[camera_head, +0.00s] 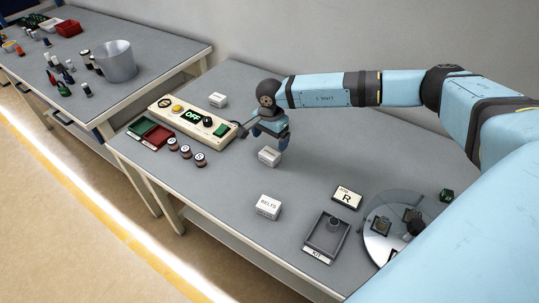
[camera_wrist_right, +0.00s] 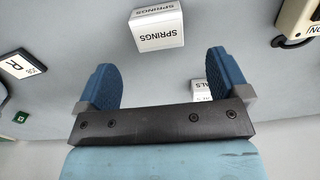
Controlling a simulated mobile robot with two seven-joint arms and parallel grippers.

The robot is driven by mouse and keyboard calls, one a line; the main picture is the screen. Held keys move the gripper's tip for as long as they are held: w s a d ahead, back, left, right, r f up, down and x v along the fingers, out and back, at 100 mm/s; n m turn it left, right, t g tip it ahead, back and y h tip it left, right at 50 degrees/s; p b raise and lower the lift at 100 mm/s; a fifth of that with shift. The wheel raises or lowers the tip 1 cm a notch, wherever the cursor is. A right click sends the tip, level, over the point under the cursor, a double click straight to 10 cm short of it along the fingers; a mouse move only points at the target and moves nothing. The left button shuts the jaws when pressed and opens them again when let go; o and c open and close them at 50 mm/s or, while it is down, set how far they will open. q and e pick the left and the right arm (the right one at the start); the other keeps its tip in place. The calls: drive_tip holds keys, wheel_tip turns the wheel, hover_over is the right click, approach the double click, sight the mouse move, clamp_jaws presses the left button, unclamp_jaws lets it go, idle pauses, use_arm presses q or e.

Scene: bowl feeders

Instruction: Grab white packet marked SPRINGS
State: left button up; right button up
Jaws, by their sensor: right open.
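The white packet marked SPRINGS (camera_wrist_right: 157,28) sits on the grey table, just beyond and between my right fingertips in the right wrist view. In the head view, the small white packet (camera_head: 269,157) just below the right gripper appears to be the same one; its lettering is too small to read there. My right gripper (camera_head: 271,138) is open and empty, pointing down near the packet. In the right wrist view its two blue fingers (camera_wrist_right: 160,72) stand wide apart, not touching the packet. My left gripper is not in view.
Another white packet (camera_head: 218,100) stands behind the control box (camera_head: 192,119). An R card (camera_head: 347,197), a grey tray (camera_head: 313,240) and a round bowl feeder plate (camera_head: 378,246) are at right. Table between packets is clear.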

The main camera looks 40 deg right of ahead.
sight(269, 153)
wheel_tip(269, 153, down, 2)
drive_tip(key=shift+f, duration=0.15)
drive_tip(key=shift+s+a+f+p, duration=0.15)
drive_tip(key=shift+f+p, duration=0.3)
drive_tip(key=shift+f, duration=2.25)
drive_tip(key=c, duration=1)
